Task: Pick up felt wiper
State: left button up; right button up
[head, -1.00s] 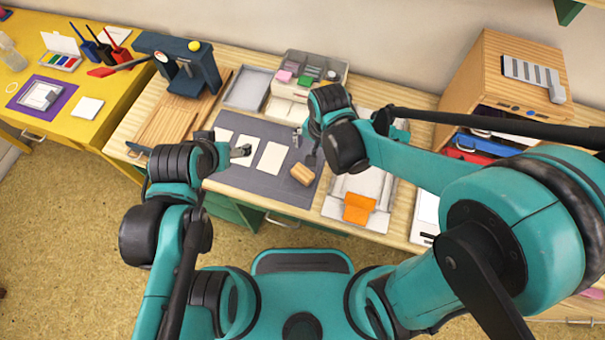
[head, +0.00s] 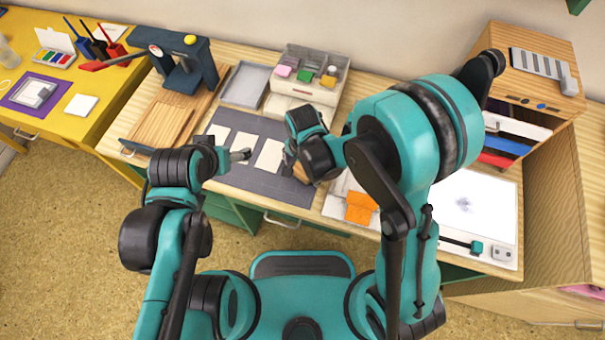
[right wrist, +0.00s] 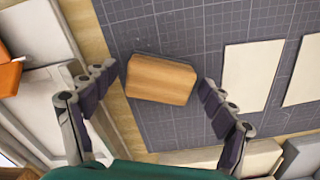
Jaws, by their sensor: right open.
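The felt wiper, seen from above as a wooden block (right wrist: 161,79), lies on the dark grid mat (right wrist: 185,25). In the head view it is mostly hidden behind my right gripper (head: 290,160). In the right wrist view my right gripper (right wrist: 158,77) is open, with one finger pair on each side of the block and a gap between. Its height above the block is hard to tell. My left gripper (head: 240,156) is over the left part of the mat, and its jaws are too small to read.
White cards (head: 269,156) lie on the mat beside the block. An orange piece (head: 360,207) sits on a pale tray to the right. A grey tray (head: 245,86) and a box with colored pads (head: 307,75) stand at the back. A lever press (head: 185,65) stands at the left.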

jog(key=c, duration=1.2)
jog(key=shift+r, duration=0.15)
jog(key=shift+r+p, duration=0.25)
jog(key=shift+p, duration=0.05)
notch_tip(320, 180, up, 4)
jog(key=shift+s+d+r+p, duration=0.1)
jog(key=shift+d+p, duration=0.05)
jog(key=shift+p, duration=0.95)
jog(key=s+d+r+p, duration=0.1)
jog(key=s+d+r, duration=0.1)
jog(key=d, duration=0.1)
jog(key=s+d+r+p, duration=0.1)
jog(key=s+d+r, duration=0.1)
jog(key=d, duration=0.1)
jog(key=s+d+r+p, duration=0.1)
jog(key=s+d+r, duration=0.1)
jog(key=d, duration=0.1)
jog(key=shift+d, duration=0.35)
